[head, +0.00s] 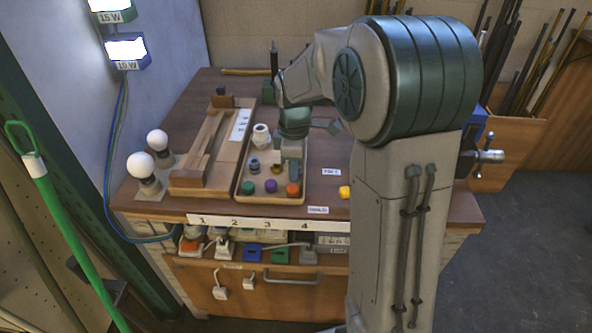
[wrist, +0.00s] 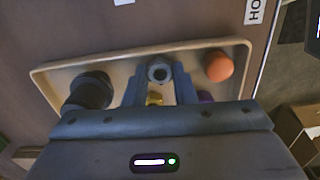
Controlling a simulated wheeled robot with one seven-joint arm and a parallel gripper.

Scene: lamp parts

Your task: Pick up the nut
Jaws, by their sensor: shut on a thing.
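My gripper (wrist: 160,75) is shut on a small grey hexagonal nut (wrist: 159,70) with a round hole, held between the fingertips in the wrist view. In the head view my gripper (head: 292,172) points down over the right side of the beige tray (head: 241,194), and I cannot make out the nut there. A brass-coloured part (wrist: 154,98) shows lower down between the fingers; it also shows in the tray in the head view (head: 277,168).
The tray also holds an orange knob (head: 293,189), a purple knob (head: 271,186), a green knob (head: 247,188), a dark grey fitting (head: 254,166) and a white fitting (head: 261,136). A wooden fixture (head: 205,150) and two bulbs stand to the left. A yellow piece (head: 345,192) lies right.

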